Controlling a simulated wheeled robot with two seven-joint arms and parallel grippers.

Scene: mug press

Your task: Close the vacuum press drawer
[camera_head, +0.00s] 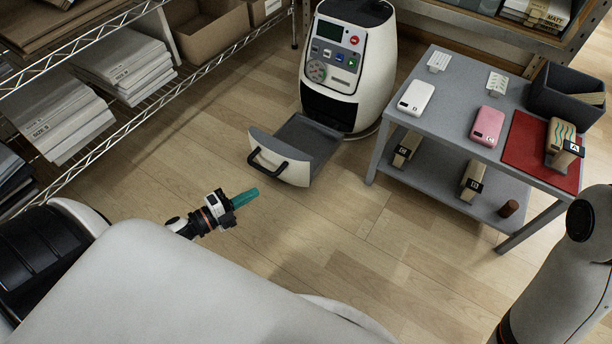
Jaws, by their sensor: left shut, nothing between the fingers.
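The vacuum press (340,70) is a white rounded machine with a control panel, standing on the wooden floor at the back middle. Its grey drawer (312,138) is pulled out toward me. The drawer has a white front and a black bar handle (268,160). The drawer looks empty. My left gripper (257,191), with teal fingers, is shut and empty. In the picture it is just below and left of the drawer handle and apart from it. My right arm shows at the lower right edge, but its gripper is out of view.
A grey two-level table (445,125) stands right of the drawer, with phone cases, a red mat (522,150) and a dark bin (568,92) on top. Wire shelves (130,110) with stacked packs fill the left. The floor before the drawer is clear.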

